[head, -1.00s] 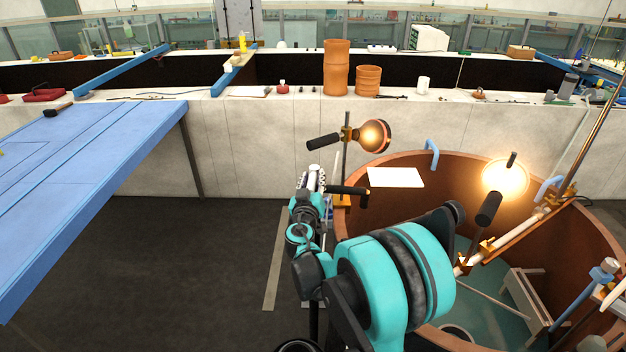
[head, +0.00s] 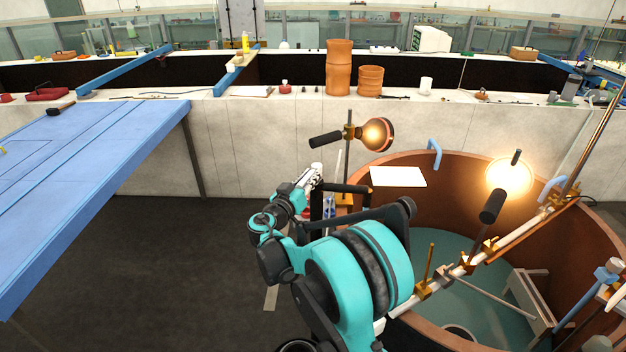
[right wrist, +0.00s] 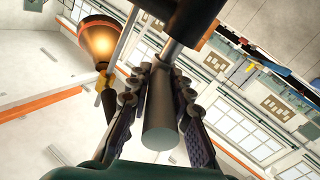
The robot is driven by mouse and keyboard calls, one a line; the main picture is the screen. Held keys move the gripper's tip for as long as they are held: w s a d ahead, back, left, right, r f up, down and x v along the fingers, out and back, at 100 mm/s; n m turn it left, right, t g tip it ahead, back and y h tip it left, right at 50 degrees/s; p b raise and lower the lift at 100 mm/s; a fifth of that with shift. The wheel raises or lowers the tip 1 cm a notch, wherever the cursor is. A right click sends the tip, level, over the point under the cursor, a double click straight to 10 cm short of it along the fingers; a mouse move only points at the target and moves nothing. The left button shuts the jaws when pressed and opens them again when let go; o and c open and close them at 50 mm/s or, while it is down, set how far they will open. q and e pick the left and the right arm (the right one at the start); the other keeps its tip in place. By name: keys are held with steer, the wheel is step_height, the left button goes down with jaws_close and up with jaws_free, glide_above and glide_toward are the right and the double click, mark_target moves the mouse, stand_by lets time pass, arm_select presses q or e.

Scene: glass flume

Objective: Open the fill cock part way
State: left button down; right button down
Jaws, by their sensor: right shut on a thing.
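My right gripper (head: 314,176) is at the near left of the copper vat, with its fingers tilted up and to the right. In the right wrist view the fingers (right wrist: 160,95) are shut on a dark cylindrical handle (right wrist: 160,118), which lies between the two finger pads. A thin metal rod joins that handle to a larger dark body (right wrist: 194,20). In the head view a dark bar (head: 347,188), seemingly part of the fill cock, reaches right from the gripper toward the vat rim. The cock's body is largely hidden. My left gripper is not in view.
A lit lamp (head: 377,135) with a black handle stands above the vat's (head: 460,160) left rim; another glowing lamp (head: 509,176) is over the vat. A slanting tube (head: 540,220) with brass clamps crosses it. A blue table (head: 90,150) is at left.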

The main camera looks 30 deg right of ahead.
steer(key=shift+w+a+r+m+g+h, duration=0.1)
steer(key=shift+w+m+g+h, duration=0.25)
steer(key=shift+m+g, duration=0.55)
steer(key=shift+w+a+m+g+h, duration=0.15)
steer(key=shift+m+g+h, duration=0.4)
steer(key=shift+g, duration=0.6)
steer(key=shift+w+d+r+m+g+h, duration=0.1)
steer(key=shift+w+m+g+h, duration=0.25)
steer(key=shift+m+g, duration=0.55)
steer(key=shift+g, duration=0.45)
steer(key=c, duration=1.4)
jaws_free()
steer(key=shift+o, duration=0.3)
steer(key=shift+f, duration=0.2)
steer(key=s+a, duration=0.2)
steer(key=a, duration=0.9)
steer(key=shift+s+a, duration=0.15)
steer(key=shift+a, duration=0.15)
steer(key=shift+d, duration=0.1)
